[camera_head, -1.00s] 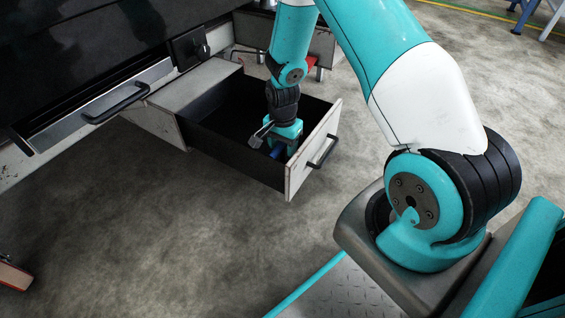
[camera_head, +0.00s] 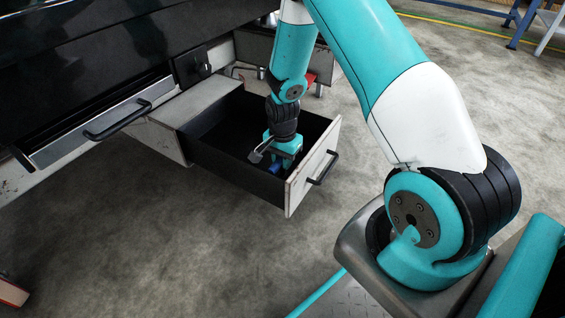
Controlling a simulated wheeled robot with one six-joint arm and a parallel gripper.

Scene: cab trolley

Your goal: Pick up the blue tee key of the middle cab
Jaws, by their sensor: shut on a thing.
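The blue tee key (camera_head: 276,168) shows as a small blue piece inside the open drawer (camera_head: 236,172), near its front panel. My gripper (camera_head: 279,160) reaches down into the drawer and is shut on the blue tee key. The gripper body hides most of the key, and its fingertips are hard to make out. I cannot tell whether the key touches the drawer floor.
The drawer's pale front panel (camera_head: 312,168) with a black handle (camera_head: 323,168) stands close to the right of my gripper. A dark cabinet (camera_head: 90,60) with a long black handle (camera_head: 118,120) is at the left. Open concrete floor lies in front.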

